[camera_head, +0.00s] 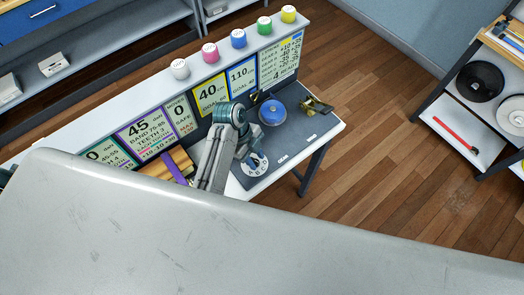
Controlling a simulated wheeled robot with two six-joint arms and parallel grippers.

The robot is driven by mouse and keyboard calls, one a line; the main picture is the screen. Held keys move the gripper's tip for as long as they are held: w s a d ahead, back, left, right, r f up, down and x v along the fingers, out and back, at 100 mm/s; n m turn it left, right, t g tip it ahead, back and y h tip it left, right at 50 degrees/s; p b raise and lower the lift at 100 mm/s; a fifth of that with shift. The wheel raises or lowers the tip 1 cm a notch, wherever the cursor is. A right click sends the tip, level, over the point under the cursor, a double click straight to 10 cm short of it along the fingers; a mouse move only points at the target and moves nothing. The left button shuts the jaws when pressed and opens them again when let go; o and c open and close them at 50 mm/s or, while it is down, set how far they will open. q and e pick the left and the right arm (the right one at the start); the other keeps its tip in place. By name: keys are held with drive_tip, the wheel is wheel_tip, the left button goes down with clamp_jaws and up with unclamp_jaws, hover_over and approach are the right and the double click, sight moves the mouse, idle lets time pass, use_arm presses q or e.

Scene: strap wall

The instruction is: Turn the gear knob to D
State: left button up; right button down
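The gear knob's white dial (257,167) with letters around it lies on the dark panel near the table's front edge; A, B and C can be made out. My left gripper (252,153) points down at the knob from the far side, over the middle of the dial. It hides the knob itself, so I cannot tell which letter the knob points to or whether the gripper touches it. The fingers are too small and dark to tell open from shut. My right gripper is not in view.
A blue round knob (272,112) and a brass fitting (316,105) sit farther right on the panel. Upright number cards (212,95) stand behind, with coloured caps (238,38) on the ledge above. A large grey surface covers the lower picture.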

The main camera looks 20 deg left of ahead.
use_arm(q)
drive_tip(key=shift+w+f, duration=0.15)
drive_tip(key=shift+f, duration=0.25)
drive_tip(key=shift+s+r, duration=0.1)
drive_tip(key=shift+s, duration=0.1)
drive_tip(key=shift+c, duration=1.1)
clamp_jaws()
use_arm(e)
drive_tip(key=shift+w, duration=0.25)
use_arm(q)
drive_tip(key=shift+n, duration=0.4)
drive_tip(key=n+t, duration=0.1)
drive_tip(key=n, duration=0.2)
drive_tip(key=shift+t, duration=0.3)
drive_tip(key=shift+n+t, duration=0.7)
drive_tip(key=shift+n, duration=1.3)
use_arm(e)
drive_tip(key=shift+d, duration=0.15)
